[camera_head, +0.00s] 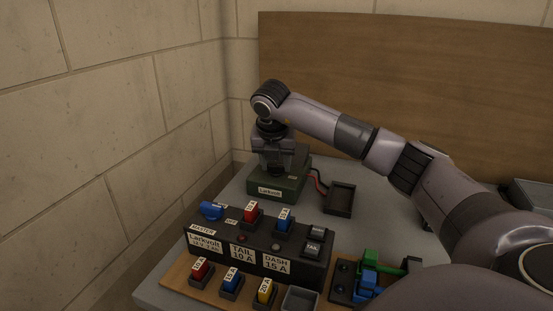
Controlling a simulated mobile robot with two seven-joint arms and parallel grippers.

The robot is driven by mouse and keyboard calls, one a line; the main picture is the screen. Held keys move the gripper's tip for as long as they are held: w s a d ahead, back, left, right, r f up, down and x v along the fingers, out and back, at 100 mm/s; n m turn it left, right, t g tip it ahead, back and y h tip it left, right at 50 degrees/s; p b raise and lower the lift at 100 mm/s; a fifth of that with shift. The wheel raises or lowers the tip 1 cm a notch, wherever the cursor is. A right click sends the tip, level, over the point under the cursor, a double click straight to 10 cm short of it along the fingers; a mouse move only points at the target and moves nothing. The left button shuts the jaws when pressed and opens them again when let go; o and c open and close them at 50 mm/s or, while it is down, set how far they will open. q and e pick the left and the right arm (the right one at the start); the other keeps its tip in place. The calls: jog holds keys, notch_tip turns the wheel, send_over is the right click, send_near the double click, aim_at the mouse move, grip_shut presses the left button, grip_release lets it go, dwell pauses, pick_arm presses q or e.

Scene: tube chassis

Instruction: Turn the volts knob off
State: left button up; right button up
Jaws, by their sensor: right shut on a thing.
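A green box (277,188) with a "Larkvolt" label stands on the bench at the back left. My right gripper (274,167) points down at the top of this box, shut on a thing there. The jaws hide that thing; its place on the box fits the volts knob, but I cannot read its marking or setting. My left gripper is not in view.
A black fuse panel (249,257) with a blue knob (211,210), coloured fuses and switches stands in front. Red and black leads run beside a dark tray (339,200). Spare fuses and a grey bin (299,300) lie nearest. A block wall (110,110) bounds the left.

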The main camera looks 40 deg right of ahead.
jog(key=shift+w+r+m+g, duration=0.1)
jog(key=shift+m+g, duration=0.3)
jog(key=shift+m, duration=0.8)
jog(key=o, duration=1.1)
jog(key=shift+c, duration=0.2)
jog(key=v, duration=0.7)
jog(key=shift+a, duration=0.2)
